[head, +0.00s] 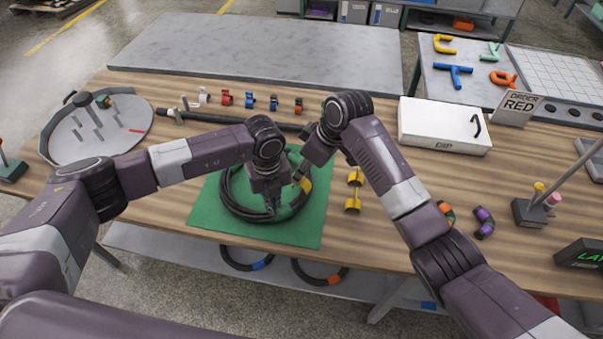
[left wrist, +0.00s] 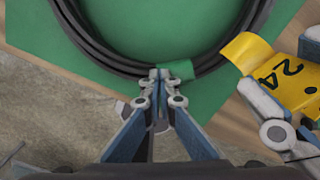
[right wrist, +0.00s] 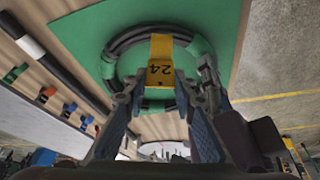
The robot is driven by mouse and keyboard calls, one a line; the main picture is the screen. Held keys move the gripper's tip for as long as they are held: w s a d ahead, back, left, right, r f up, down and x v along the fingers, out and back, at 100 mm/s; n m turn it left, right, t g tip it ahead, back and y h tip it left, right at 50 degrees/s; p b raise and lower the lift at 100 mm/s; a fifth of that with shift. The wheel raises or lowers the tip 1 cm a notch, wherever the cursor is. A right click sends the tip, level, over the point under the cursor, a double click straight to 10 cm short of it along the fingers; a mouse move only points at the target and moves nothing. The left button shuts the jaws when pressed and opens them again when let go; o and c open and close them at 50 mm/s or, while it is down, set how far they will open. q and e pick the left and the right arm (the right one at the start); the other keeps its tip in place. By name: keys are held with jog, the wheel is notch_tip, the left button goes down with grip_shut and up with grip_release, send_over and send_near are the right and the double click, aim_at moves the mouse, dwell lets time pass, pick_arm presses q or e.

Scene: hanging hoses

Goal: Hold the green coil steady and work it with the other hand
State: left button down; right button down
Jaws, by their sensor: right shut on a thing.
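A black hose coil (head: 233,207) with green bands lies on a green mat (head: 213,222) on the table. A green band (left wrist: 179,70) shows beside my left fingertips, and another (right wrist: 201,50) shows in the right wrist view. My left gripper (head: 270,211) points down at the coil's near side. Its fingertips (left wrist: 159,74) are together at the coil's edge; I cannot see hose between them. My right gripper (right wrist: 160,88) is shut on a yellow tag (right wrist: 160,56) marked 24, at the coil's right side. The tag also shows in the left wrist view (left wrist: 275,75).
A dark rod (head: 210,117) and several coloured clips (head: 249,101) lie behind the mat. Yellow clips (head: 353,201) stand to its right. A white DIP box (head: 440,128) is at the back right, a round tray (head: 100,130) at the left. Banded hoses (head: 320,276) show below the front edge.

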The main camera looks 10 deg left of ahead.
pick_arm(q)
jog(key=shift+s+f, duration=0.3)
jog(key=shift+r, duration=0.1)
jog(key=shift+w+r, duration=0.25)
jog(key=shift+r, duration=0.45)
jog(key=shift+w+r, duration=0.1)
jog(key=shift+r, duration=3.85)
